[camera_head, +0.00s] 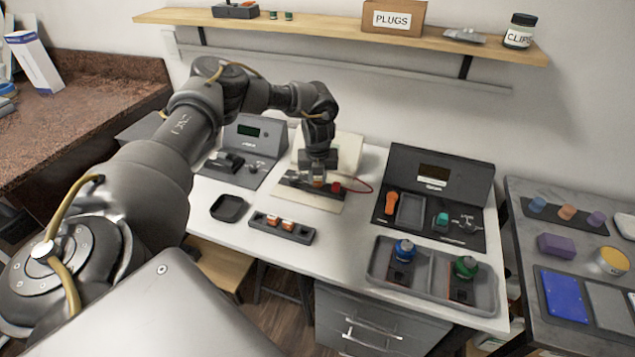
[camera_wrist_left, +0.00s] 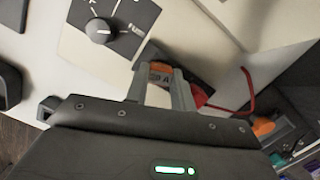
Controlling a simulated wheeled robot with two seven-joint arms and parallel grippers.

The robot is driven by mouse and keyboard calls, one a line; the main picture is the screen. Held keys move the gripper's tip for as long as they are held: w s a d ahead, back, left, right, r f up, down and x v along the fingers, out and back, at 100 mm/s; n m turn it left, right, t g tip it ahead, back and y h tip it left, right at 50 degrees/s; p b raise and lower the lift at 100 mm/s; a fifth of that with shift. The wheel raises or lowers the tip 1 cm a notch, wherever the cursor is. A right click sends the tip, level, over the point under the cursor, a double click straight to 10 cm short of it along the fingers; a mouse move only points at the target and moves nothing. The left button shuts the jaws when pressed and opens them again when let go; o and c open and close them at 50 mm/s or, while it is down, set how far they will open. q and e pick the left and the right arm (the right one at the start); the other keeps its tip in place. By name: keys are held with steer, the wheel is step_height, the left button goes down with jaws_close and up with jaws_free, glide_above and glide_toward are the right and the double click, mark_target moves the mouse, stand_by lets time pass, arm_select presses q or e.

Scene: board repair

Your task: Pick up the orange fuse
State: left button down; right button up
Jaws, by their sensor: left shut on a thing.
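My left gripper (camera_head: 318,175) points down at the dark board (camera_head: 295,184) on the pale mat at the back of the white table. It is shut on an orange fuse (camera_wrist_left: 159,67), which shows between the two fingertips (camera_wrist_left: 160,82) in the left wrist view. A black holder (camera_head: 262,228) with more orange and white pieces (camera_head: 287,225) lies in front. My right gripper is not in view.
A red part with a red wire (camera_head: 360,187) is right beside the gripper. A small empty black tray (camera_head: 228,208) lies to the left. A grey tray (camera_head: 425,291) with blue and green-topped parts stands front right. The table's front middle is clear.

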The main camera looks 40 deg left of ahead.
arm_select(q)
steer(key=shift+r, duration=0.1)
